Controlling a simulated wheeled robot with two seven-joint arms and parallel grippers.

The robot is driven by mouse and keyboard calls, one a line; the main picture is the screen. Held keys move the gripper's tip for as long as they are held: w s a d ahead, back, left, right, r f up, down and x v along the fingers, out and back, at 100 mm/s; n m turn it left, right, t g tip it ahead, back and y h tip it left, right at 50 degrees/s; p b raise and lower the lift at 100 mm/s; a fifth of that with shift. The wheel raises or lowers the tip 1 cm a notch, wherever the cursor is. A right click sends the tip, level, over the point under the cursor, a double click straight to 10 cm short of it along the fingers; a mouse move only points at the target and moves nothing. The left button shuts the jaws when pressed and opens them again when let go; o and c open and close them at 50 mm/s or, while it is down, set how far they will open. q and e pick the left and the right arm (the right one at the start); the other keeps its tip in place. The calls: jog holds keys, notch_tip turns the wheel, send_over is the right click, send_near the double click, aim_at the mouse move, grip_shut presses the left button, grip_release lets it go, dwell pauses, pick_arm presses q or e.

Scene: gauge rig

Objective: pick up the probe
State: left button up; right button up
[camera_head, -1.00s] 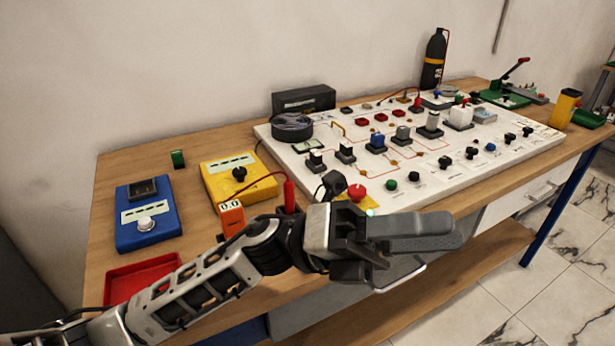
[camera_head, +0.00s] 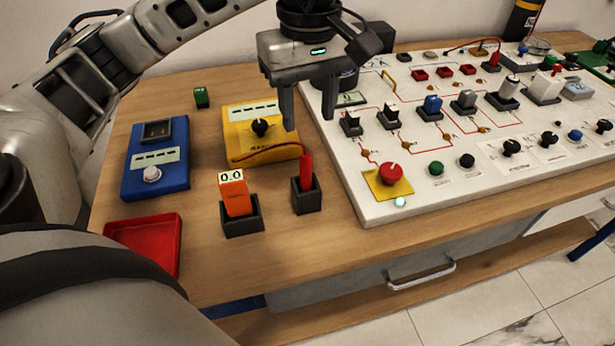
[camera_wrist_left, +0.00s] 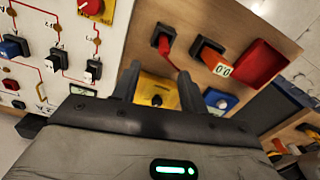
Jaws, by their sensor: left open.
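The probe (camera_head: 306,163) is a red handle with a red lead, standing upright in a small dark holder (camera_head: 307,198) on the bench. Its lead runs to the yellow meter box (camera_head: 240,145). My left gripper (camera_head: 308,120) points down, open and empty, above and behind the probe, apart from it. In the left wrist view the probe (camera_wrist_left: 164,44) shows in its holder beyond the spread fingers (camera_wrist_left: 157,78). My right gripper is in neither view.
An orange device reading 0.0 (camera_head: 234,193) stands in a dark holder left of the probe. A blue box (camera_head: 156,177) and red tray (camera_head: 168,226) lie farther left. The white panel (camera_head: 378,208) with switches and a red button (camera_head: 390,173) is to the right. Bare wood lies in front.

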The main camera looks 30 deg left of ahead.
aim_at(305, 154)
pick_arm(q)
notch_tip(305, 154, down, 5)
jog(key=shift+r, duration=0.15)
jog(key=f, duration=0.1)
jog(key=f+p, duration=0.1)
jog(key=f, duration=0.3)
jog(key=shift+s+a+f, duration=0.1)
jog(key=shift+s+f, duration=0.05)
jog(key=shift+s, duration=0.25)
jog(key=shift+f, duration=0.3)
jog(key=shift+c, duration=0.5)
grip_shut()
